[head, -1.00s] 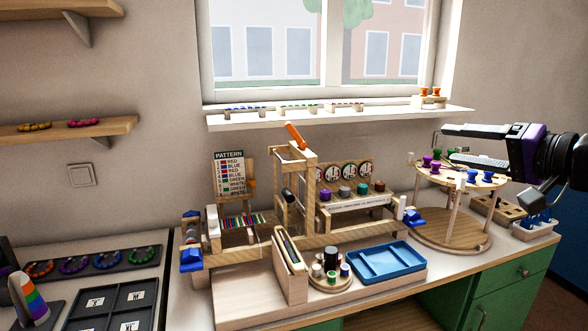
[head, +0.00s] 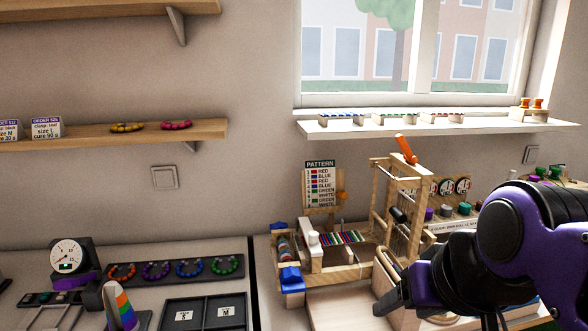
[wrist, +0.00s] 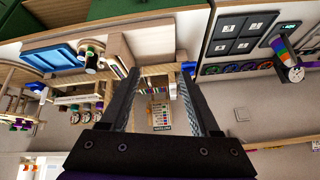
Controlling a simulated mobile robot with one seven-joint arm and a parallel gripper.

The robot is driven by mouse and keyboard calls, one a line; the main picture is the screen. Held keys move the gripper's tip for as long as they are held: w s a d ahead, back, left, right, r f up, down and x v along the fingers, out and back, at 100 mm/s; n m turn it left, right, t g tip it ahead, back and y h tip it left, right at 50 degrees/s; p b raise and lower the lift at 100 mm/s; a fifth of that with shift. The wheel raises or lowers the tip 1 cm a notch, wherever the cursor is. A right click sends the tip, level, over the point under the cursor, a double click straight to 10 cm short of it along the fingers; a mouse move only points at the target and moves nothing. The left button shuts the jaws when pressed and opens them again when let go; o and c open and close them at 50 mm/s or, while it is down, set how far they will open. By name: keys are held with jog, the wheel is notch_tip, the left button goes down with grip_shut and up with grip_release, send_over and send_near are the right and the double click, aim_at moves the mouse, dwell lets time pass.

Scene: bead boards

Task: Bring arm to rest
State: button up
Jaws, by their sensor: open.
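My gripper (wrist: 160,100) shows in the wrist view with its two dark fingers wide apart and nothing between them. In the head view my purple and black arm fills the lower right, and its dark end hangs in front of the wooden bead loom (head: 338,252). The arm hides the right part of the workbench. The loom, with striped bead rows and blue end clamps, also lies beyond the fingers in the wrist view. The pattern card (head: 320,184) stands behind the loom, and it shows between the fingers in the wrist view (wrist: 160,116).
A wooden frame with an orange handle (head: 406,149) stands close to my arm. A dark sorting tray (head: 206,314), a strip of bead rings (head: 174,272) and a dial gauge (head: 70,256) are at left. Wall shelves (head: 110,133) and a windowsill (head: 440,128) lie above.

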jog(key=shift+s+a+f+g+h, duration=0.25)
jog(key=shift+a+f, duration=0.15)
jog(key=shift+f, duration=0.3)
jog(key=shift+s+a+f+g+h, duration=0.15)
jog(key=shift+a+f+g+h, duration=0.15)
jog(key=shift+f, duration=0.4)
dwell(0.4)
